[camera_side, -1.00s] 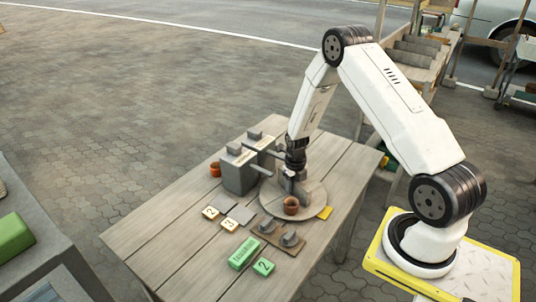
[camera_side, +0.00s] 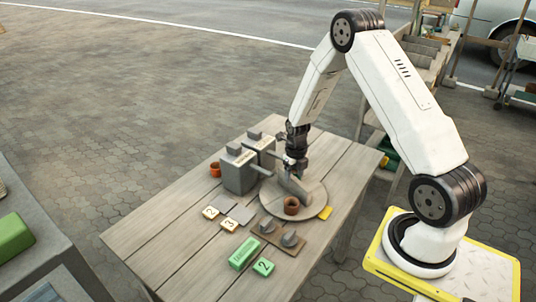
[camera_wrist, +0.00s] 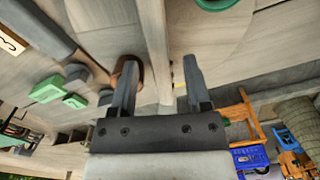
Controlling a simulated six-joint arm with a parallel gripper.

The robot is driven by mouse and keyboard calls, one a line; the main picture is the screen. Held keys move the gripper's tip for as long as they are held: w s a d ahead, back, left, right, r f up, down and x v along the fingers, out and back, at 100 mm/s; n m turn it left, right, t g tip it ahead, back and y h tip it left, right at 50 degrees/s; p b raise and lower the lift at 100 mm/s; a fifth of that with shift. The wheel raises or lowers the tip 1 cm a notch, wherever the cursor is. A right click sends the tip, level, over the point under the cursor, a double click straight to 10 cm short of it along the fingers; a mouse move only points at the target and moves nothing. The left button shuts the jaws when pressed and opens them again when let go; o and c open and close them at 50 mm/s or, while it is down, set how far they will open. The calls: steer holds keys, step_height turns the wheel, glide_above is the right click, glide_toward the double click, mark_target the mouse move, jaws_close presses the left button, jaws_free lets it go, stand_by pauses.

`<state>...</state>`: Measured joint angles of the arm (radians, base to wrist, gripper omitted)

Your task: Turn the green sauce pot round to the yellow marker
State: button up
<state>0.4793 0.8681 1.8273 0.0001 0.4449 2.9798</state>
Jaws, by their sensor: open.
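The round turntable (camera_side: 313,199) lies on the wooden table with a grey bar (camera_side: 295,188) across its top. A terracotta pot (camera_side: 291,207) stands near its front edge; it also shows beside the left finger in the wrist view (camera_wrist: 130,68). The yellow marker (camera_side: 326,213) lies at the turntable's right edge. A green rim, seemingly the green sauce pot (camera_wrist: 216,4), is cut off at the top of the wrist view; I cannot make it out in the side view. My gripper (camera_side: 293,173) is open above the bar, which runs between its fingers in the wrist view (camera_wrist: 158,65).
Numbered tiles (camera_side: 229,224), a board with two grey knobs (camera_side: 283,240) and green blocks (camera_side: 244,253) lie in front. The table's right side is clear.

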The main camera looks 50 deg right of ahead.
mark_target(295, 178)
steer(key=shift+r, duration=1.6)
steer(key=shift+s+d, duration=0.1)
jaws_close()
steer(key=s+d+r+n+y, duration=0.1)
steer(key=s+d+r+n, duration=0.2)
steer(key=n, duration=0.6)
steer(key=s+d+r+n+y, duration=0.1)
steer(key=s+d+r+n, duration=0.2)
steer(key=s+n, duration=0.3)
steer(key=n, duration=0.3)
steer(key=shift+d+t+y, duration=0.25)
steer(key=shift+t+y, duration=0.05)
steer(key=shift+t, duration=0.1)
